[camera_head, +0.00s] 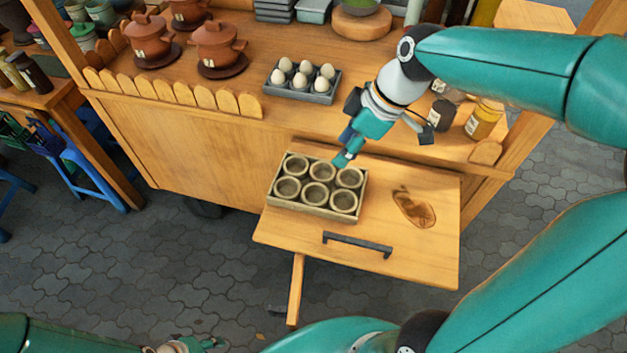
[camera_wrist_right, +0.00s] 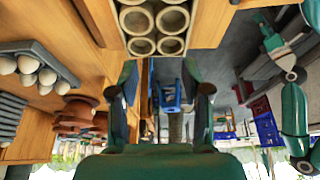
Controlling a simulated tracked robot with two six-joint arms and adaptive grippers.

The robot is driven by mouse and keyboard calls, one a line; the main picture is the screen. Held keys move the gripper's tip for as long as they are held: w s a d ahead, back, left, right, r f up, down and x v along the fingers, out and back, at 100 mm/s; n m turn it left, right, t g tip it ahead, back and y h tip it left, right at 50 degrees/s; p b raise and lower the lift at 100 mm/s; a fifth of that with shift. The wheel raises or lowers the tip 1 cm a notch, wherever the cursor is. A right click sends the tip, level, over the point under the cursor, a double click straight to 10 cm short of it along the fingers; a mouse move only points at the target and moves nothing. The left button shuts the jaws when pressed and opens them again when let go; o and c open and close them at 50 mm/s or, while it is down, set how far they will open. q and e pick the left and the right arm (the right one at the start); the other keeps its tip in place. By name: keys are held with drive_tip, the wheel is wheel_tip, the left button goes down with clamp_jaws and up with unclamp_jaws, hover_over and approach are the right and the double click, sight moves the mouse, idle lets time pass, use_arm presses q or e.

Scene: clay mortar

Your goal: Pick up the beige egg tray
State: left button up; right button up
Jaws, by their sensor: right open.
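The beige egg tray (camera_head: 312,209) lies on the pulled-out wooden board, with two rows of round, empty-looking cups. Its cups also show at the top of the right wrist view (camera_wrist_right: 156,33). My right gripper (camera_head: 344,158) points down at the tray's back right edge, close to the back right cup. I cannot tell whether it touches the tray. In the right wrist view its two fingers (camera_wrist_right: 160,78) stand apart with nothing between them. My left gripper (camera_head: 186,345) shows only partly at the bottom edge, cut off by the frame.
A grey tray (camera_head: 300,97) of white eggs sits on the counter behind. Brown clay pots (camera_head: 218,45) stand to its left. A yellow jar (camera_head: 484,118) and a dark jar (camera_head: 441,114) stand at right. The board (camera_head: 430,255) has a black handle (camera_head: 357,244) and free room at right.

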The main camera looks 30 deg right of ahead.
hover_over(320, 182)
drive_tip(key=s+d, duration=0.1)
drive_tip(key=s, duration=0.1)
wheel_tip(320, 182, down, 9)
drive_tip(key=shift+s+r, duration=0.1)
drive_tip(key=shift+r, duration=0.05)
drive_tip(key=shift+d+x, duration=0.15)
drive_tip(key=shift+x, duration=1.25)
drive_tip(key=shift+d+x, duration=0.15)
drive_tip(key=shift+x, duration=1.3)
drive_tip(key=shift+c, duration=0.2)
clamp_jaws()
